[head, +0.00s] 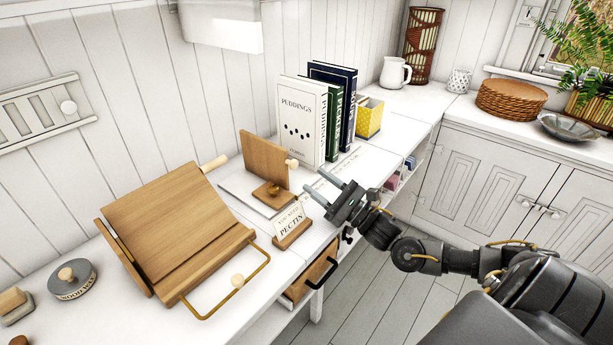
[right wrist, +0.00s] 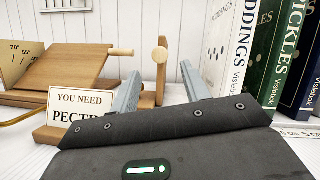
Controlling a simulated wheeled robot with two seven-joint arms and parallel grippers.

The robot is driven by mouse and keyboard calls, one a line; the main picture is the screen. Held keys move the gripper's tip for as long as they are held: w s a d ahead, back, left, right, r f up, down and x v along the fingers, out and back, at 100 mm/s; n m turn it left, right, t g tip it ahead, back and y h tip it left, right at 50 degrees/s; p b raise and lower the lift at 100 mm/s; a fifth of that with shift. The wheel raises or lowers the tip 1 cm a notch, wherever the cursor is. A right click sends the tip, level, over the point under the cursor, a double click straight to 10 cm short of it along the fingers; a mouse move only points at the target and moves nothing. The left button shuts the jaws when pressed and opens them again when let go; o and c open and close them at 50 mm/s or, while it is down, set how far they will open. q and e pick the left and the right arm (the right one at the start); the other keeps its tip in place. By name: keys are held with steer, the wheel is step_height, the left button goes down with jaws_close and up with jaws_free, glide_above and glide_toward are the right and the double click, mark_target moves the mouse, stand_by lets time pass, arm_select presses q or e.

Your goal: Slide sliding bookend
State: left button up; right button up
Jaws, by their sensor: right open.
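The sliding bookend (head: 262,158) is an upright wooden panel with a pale round knob (head: 292,163) and a wooden foot, standing on a white board on the counter. It stands left of the books, with a gap between. My right gripper (head: 316,182) is open and empty, to the right of the bookend, its fingers pointing toward it. In the right wrist view the bookend (right wrist: 161,68) shows edge-on between the two fingers, beyond their tips; I see no contact. My left gripper is not in view.
Upright books (head: 300,118) and a yellow box (head: 368,118) stand behind the gripper. A small "Pectin" sign (head: 292,226) sits just left of the gripper. A wooden book stand (head: 180,230) fills the counter's left. An open drawer (head: 312,275) juts out below.

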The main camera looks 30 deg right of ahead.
steer(key=v, duration=0.5)
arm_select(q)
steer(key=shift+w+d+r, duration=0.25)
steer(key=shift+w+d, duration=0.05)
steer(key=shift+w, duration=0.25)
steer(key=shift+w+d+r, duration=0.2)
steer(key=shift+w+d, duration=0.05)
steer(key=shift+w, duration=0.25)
